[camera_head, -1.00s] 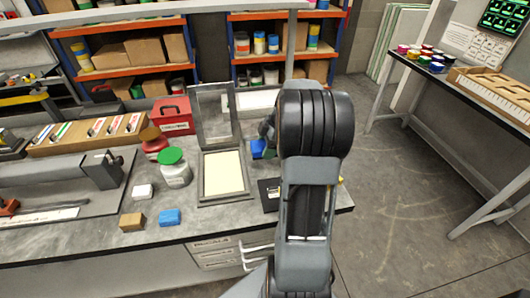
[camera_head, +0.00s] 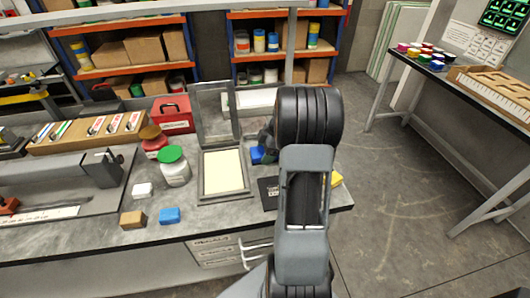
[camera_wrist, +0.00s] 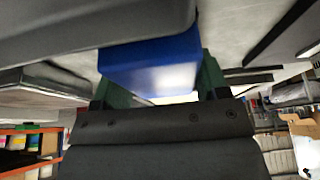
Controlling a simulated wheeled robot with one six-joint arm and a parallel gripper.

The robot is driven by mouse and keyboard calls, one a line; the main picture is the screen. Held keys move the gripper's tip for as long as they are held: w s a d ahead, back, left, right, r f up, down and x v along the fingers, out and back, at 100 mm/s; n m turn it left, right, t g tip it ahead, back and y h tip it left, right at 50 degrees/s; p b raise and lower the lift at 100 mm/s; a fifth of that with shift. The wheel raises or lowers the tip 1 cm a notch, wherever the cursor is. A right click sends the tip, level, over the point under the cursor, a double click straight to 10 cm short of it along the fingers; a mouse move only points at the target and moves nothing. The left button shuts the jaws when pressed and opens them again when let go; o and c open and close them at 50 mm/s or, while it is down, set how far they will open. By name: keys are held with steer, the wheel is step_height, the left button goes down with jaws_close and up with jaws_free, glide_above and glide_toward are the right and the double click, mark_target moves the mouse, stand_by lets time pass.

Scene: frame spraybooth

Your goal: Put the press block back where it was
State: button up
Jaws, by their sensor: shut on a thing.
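A blue block, which I take to be the press block, shows in the wrist view (camera_wrist: 150,66) between the dark green fingers of my gripper (camera_wrist: 160,80). My gripper is shut on it. In the head view the blue block (camera_head: 257,155) shows just left of my arm, by the right side of the hinged frame (camera_head: 246,187). My arm hides most of the gripper there. I cannot tell whether the block touches the bench.
A black card (camera_head: 268,193) lies in front of the block and a yellow item (camera_head: 336,179) lies right of my arm. A green-lidded jar (camera_head: 174,170), a white block (camera_head: 142,190), a tan block (camera_head: 132,219) and another blue block (camera_head: 169,215) stand left of the frame.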

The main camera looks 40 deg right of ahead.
steer(key=shift+s+a+f+b, duration=0.1)
steer(key=shift+s+f+b, duration=0.15)
steer(key=shift+f+b, duration=0.4)
steer(key=o, duration=0.8)
steer(key=shift+f, duration=0.15)
steer(key=shift+w+r+p, duration=0.1)
steer(key=shift+r+p, duration=0.4)
steer(key=shift+p, duration=0.15)
steer(key=v, duration=1.2)
steer(key=shift+w, duration=0.2)
steer(key=s+a+r+m+h, duration=0.25)
steer(key=a+m, duration=0.35)
steer(key=a, duration=0.9)
steer(key=s+a+f+m, duration=0.1)
steer(key=s+a+m, duration=0.1)
steer(key=s+a, duration=0.1)
steer(key=s+a+f+m+t+h, duration=0.1)
steer(key=s+a+m, duration=0.1)
steer(key=s+a, duration=0.1)
steer(key=s+a+f+m, duration=0.1)
steer(key=s+a+m, duration=0.1)
steer(key=s+a, duration=0.1)
steer(key=shift+s+a+f+m, duration=0.1)
steer(key=shift+a+m, duration=0.1)
steer(key=shift+a, duration=0.2)
steer(key=shift+s+a+f+m, duration=0.15)
steer(key=shift+a+m, duration=0.05)
steer(key=shift+a, duration=0.25)
